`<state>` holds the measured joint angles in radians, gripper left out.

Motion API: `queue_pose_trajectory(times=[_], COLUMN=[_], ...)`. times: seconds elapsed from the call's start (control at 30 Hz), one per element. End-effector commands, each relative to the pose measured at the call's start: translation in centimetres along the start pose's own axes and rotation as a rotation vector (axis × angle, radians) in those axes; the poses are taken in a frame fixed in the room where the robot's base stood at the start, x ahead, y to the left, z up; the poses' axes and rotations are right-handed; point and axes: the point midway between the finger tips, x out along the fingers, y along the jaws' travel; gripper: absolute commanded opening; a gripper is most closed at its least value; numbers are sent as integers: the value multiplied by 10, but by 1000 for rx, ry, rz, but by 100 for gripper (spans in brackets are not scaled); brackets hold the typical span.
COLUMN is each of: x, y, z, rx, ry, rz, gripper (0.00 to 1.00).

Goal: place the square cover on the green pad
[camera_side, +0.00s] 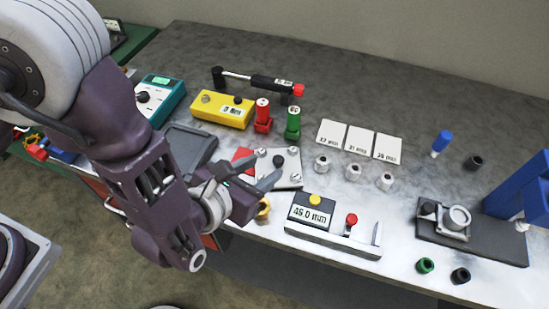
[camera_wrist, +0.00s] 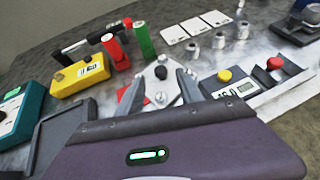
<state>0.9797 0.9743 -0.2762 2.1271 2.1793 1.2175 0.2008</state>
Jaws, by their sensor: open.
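A pale metal plate (camera_side: 291,179), seemingly the square cover, lies on the table with bolts near its corners and a black knob (camera_side: 279,161) in the middle. It also shows in the wrist view (camera_wrist: 152,98). My gripper (camera_side: 271,164) is open, its fingers on either side of the knob in the wrist view (camera_wrist: 160,77). I cannot tell whether they touch the plate. A red patch (camera_side: 243,158) shows at the plate's left edge. I see no green pad; the arm hides part of the table there.
A grey tray (camera_side: 187,146) lies left of the plate. A gauge reading 46.0 mm (camera_side: 311,212) is at front right. White cards (camera_side: 360,140) and metal nuts (camera_side: 353,172) lie right.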

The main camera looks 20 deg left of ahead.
Motion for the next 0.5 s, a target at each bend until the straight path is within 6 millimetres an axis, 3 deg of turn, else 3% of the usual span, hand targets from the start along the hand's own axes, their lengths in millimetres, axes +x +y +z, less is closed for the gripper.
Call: queue_pose_trajectory(times=[0.1, 0.2, 0.5], x=[-27, -40, -47], y=[-1, 0, 1], z=[0, 0, 0], rx=[2, 2, 0], ry=[0, 0, 0], rz=[-3, -1, 1], gripper=[44, 44, 44])
